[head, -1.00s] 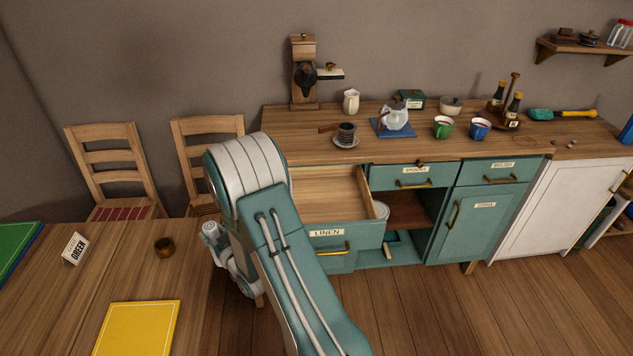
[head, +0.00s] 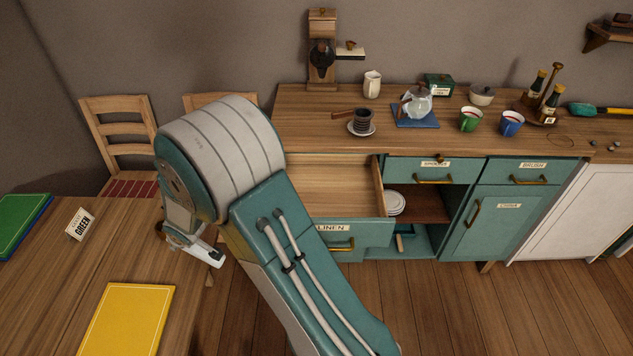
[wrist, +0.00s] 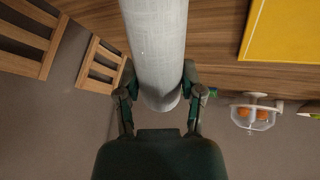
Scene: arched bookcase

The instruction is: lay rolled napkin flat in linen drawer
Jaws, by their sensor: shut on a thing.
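The rolled napkin is a pale grey-white cloth cylinder (wrist: 158,40). In the wrist view my gripper (wrist: 158,85) is shut around it, one finger on each side, and the roll runs up out of the frame. In the head view my gripper (head: 190,245) is over the wooden table at the left, largely hidden by my arm; a white end, likely the napkin, shows beside it. The linen drawer (head: 362,233), teal with a "LINEN" label and brass handle, is pulled open. Its visible wooden inside is bare; my arm hides its left part.
The wooden table (head: 60,270) holds a yellow mat (head: 128,318), a green mat (head: 18,225) and a "GREEN" card (head: 80,224). A cup on a saucer (head: 362,125) stands on the counter above the drawer. Plates (head: 396,203) sit in the open cabinet beside it. Chairs (head: 118,135) stand behind the table.

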